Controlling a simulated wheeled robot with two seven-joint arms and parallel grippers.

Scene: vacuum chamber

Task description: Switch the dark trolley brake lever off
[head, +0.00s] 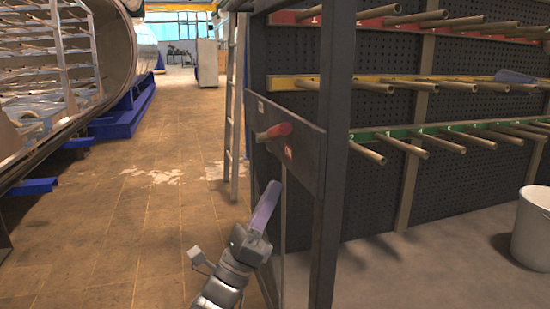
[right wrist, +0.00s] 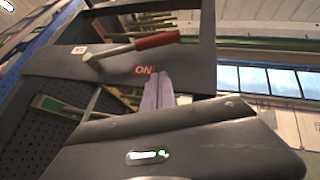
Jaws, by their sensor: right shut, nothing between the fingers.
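The brake lever has a red grip (head: 278,131) and a metal shaft. It is mounted on a dark plate (head: 305,160) on the side of the dark trolley (head: 333,200). In the right wrist view the red grip (right wrist: 158,41) lies on the side of the red ON label (right wrist: 145,70). A small pale label (right wrist: 78,49) sits at the other end, its text too small to read. My right gripper (head: 270,192) is shut and empty, below the lever and apart from it. Its fingers also show in the right wrist view (right wrist: 158,90), near the ON label. My left gripper is out of view.
The trolley carries red, yellow and green rails (head: 400,132) with several protruding rods. A ladder (head: 236,110) stands just behind the plate. A white bucket (head: 533,228) is at the right. The large chamber (head: 112,50) is at the left. The tiled floor (head: 130,215) between is open.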

